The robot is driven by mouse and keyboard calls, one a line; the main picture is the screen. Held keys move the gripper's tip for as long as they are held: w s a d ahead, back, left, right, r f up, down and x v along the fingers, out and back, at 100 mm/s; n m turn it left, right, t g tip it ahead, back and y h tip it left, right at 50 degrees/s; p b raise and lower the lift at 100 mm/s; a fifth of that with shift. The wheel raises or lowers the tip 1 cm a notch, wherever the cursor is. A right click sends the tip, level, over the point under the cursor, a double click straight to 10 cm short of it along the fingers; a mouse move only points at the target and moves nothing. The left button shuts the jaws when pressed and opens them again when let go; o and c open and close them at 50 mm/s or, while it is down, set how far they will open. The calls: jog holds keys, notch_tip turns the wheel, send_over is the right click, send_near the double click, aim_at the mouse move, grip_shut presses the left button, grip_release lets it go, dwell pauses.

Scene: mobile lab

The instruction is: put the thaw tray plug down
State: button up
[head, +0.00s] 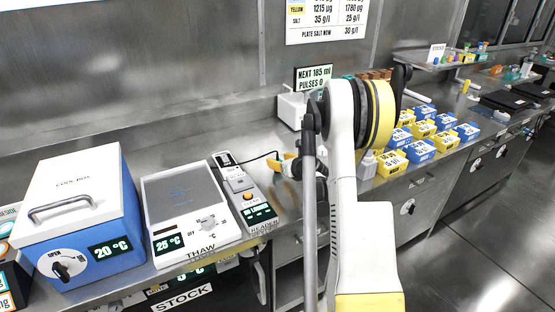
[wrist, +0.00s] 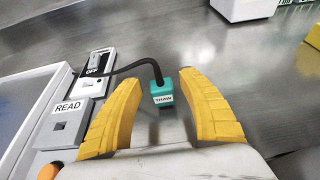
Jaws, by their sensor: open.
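The thaw tray plug (wrist: 162,92) is a small teal block labelled THAW, on a black cord. In the wrist view it lies on or just above the steel counter; I cannot tell which. My gripper (wrist: 165,100) is open, with one yellow finger on each side of the plug and a visible gap to both. In the head view my gripper (head: 290,165) is partly hidden behind my arm, and the plug is not clearly visible. The thaw tray (head: 190,210) is a white unit reading 25 °C.
The reader (head: 245,195) stands right of the thaw tray, and a blue cool box (head: 75,220) stands left of it. A white pulse unit (head: 291,110) is behind my gripper. Blue and yellow boxes (head: 420,130) stand to the right. Bare counter lies around the plug.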

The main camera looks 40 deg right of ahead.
jog(key=p+v, duration=0.3)
jog(key=v, duration=0.7)
jog(key=w+a+r+m+t+h, duration=0.1)
jog(key=a+r+m+h, duration=0.15)
jog(key=r+m, duration=0.4)
jog(key=a+r+m+t+h, duration=0.1)
jog(key=a+r+m, duration=0.3)
jog(key=r, duration=0.6)
jog(key=w+a+r+m+t+h, duration=0.1)
jog(key=a+r+m, duration=0.4)
jog(key=r, duration=0.4)
jog(key=s+a+f+m+g+y, duration=0.2)
jog(key=s+a+m, duration=0.4)
jog(key=a, duration=0.3)
jog(key=s+a+f+m+g+y, duration=0.3)
jog(key=s+a+f+m, duration=0.3)
jog(key=s+a, duration=0.3)
jog(key=s+a+f+m+g+y, duration=0.2)
jog(key=s+a+f+m+g, duration=0.2)
jog(key=a, duration=0.5)
jog(key=s+f+m, duration=0.1)
jog(key=s+m, duration=0.1)
jog(key=s, duration=0.1)
jog(key=shift+s, duration=0.2)
jog(key=shift+y, duration=0.25)
